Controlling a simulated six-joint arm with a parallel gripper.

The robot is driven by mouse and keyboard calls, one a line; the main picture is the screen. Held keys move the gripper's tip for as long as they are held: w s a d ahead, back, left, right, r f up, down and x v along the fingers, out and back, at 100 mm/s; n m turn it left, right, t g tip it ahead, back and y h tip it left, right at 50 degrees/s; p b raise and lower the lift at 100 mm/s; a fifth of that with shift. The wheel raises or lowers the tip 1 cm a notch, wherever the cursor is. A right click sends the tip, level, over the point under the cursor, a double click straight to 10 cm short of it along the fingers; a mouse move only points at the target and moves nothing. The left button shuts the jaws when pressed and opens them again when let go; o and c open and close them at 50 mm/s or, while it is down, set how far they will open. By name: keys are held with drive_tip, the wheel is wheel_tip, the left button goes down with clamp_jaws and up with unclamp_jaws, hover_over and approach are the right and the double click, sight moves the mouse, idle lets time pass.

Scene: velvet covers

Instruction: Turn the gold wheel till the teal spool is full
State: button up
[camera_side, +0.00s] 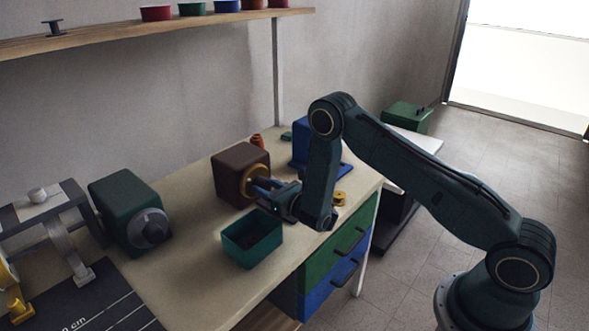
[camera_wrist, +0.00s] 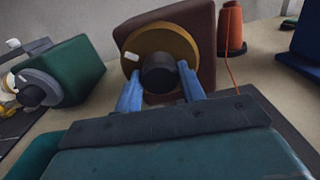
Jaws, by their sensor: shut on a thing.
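The gold wheel (camera_wrist: 178,40) is on the front of a brown box (camera_wrist: 204,20), with a dark round hub (camera_wrist: 160,74) at its middle and a small pale mark near its left rim. In the side view the wheel (camera_side: 249,174) is partly hidden by my gripper. My gripper (camera_wrist: 159,80) has its two blue fingers on either side of the dark hub, shut on it. It also shows in the side view (camera_side: 262,186). I cannot make out a teal spool for certain, nor how full it is.
An orange spool (camera_wrist: 231,30) with loose thread stands beside the brown box. A teal bin (camera_side: 238,252) sits in front. A green box with a grey knob (camera_side: 122,192) is to the left, a blue stand (camera_side: 301,150) behind right. A small gold piece (camera_side: 340,198) lies near the right edge.

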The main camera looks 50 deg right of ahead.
drive_tip(key=shift+m, duration=0.4)
drive_tip(key=m, duration=1.1)
drive_tip(key=shift+m, duration=0.3)
drive_tip(key=m, duration=1.2)
drive_tip(key=o, duration=1)
drive_tip(key=shift+c, duration=0.2)
